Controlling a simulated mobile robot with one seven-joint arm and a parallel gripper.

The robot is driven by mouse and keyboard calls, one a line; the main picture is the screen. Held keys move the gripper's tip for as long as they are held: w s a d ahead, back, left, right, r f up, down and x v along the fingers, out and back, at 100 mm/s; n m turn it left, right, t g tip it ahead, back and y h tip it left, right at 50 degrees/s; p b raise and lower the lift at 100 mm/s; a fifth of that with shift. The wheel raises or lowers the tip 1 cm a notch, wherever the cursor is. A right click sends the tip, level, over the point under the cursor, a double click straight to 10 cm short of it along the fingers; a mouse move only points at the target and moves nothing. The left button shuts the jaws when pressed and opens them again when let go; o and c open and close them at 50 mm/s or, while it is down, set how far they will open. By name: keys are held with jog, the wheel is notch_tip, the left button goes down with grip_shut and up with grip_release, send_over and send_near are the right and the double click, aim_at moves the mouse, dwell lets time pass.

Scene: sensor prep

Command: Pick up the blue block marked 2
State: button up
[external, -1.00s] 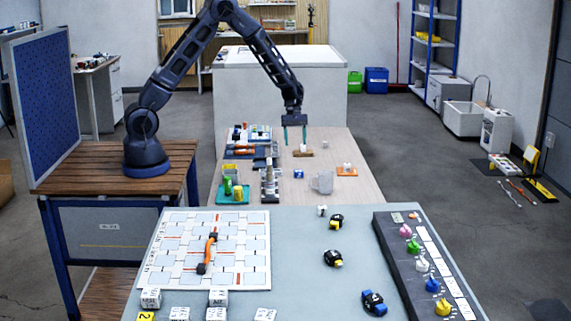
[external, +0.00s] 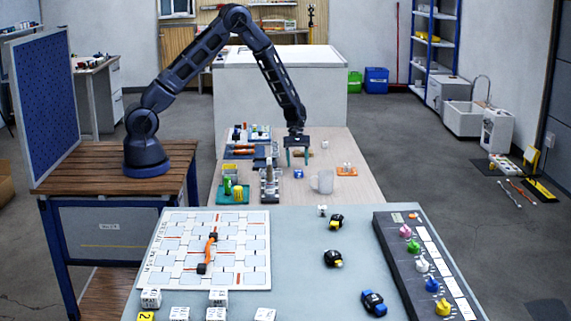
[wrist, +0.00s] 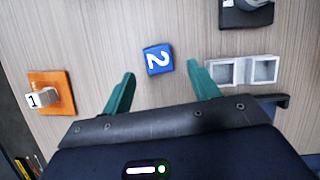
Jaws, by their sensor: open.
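The blue block marked 2 (external: 298,173) lies on the wooden table. In the wrist view the blue block (wrist: 158,59) shows its white 2 facing up. My gripper (external: 297,162) is open and empty, above the table just behind the block in the external view. In the wrist view the gripper's two green fingers (wrist: 161,72) stand apart, with the block showing between and just beyond their tips. The fingers do not appear to touch it; the exact height gap is hard to tell.
A white block marked 1 (wrist: 40,98) sits on an orange pad (wrist: 50,82) to one side. A grey two-compartment holder (wrist: 242,70) is near the right finger. Trays and tools fill the table's left side.

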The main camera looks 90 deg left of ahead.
aim_at(299, 171)
jog(key=x, duration=0.3)
jog(key=shift+w+d+f, duration=0.1)
jog(key=shift+d+f, duration=0.05)
jog(key=shift+d, duration=0.2)
jog(key=shift+c, duration=0.2)
jog(key=c, duration=1)
